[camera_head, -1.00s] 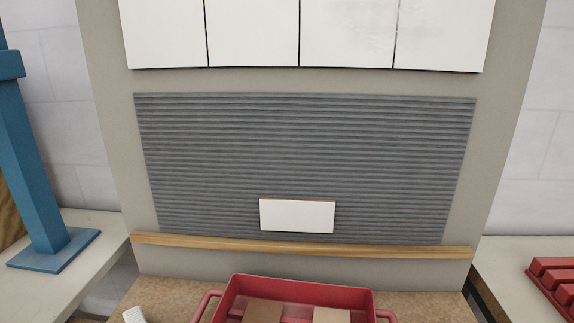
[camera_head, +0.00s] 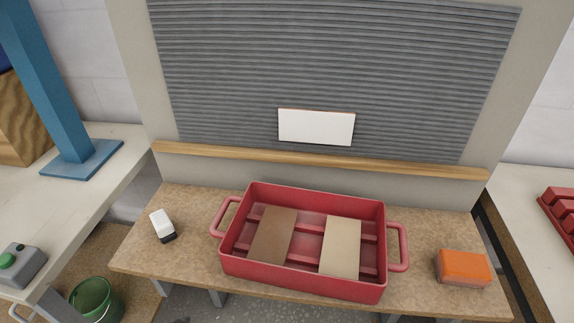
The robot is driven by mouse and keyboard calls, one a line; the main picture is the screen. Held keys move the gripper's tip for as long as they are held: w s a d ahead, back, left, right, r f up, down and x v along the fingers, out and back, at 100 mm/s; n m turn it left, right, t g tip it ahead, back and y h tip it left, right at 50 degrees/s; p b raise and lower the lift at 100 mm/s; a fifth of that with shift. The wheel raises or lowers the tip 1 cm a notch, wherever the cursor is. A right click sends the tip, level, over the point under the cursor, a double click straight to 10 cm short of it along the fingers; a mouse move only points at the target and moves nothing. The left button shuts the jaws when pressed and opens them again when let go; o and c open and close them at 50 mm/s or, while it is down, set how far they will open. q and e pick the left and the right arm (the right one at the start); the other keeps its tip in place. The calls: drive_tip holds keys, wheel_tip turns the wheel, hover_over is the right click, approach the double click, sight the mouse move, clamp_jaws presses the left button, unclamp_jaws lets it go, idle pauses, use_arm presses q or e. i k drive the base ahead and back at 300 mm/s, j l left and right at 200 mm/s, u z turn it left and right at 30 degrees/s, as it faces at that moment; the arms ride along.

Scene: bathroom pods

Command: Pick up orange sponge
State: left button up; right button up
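The orange sponge (camera_head: 463,267) lies on the right end of the brown speckled bench (camera_head: 418,215), to the right of the red tray. It is a small block with an orange top and a paler lower layer. Nothing touches it. Neither of my grippers shows in the head view.
A red tray (camera_head: 303,290) with side handles stands mid-bench, holding a brown tile and a beige tile. A small white and black object (camera_head: 163,226) lies at the left. A wooden ledge (camera_head: 320,162) runs along the back. A green bucket (camera_head: 95,299) stands at lower left.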

sight(454, 267)
drive_tip(key=k+z, duration=0.1)
drive_tip(key=z, duration=0.3)
drive_tip(key=k+z, duration=0.1)
drive_tip(key=z, duration=0.25)
drive_tip(key=k+z, duration=0.1)
drive_tip(key=z, duration=0.3)
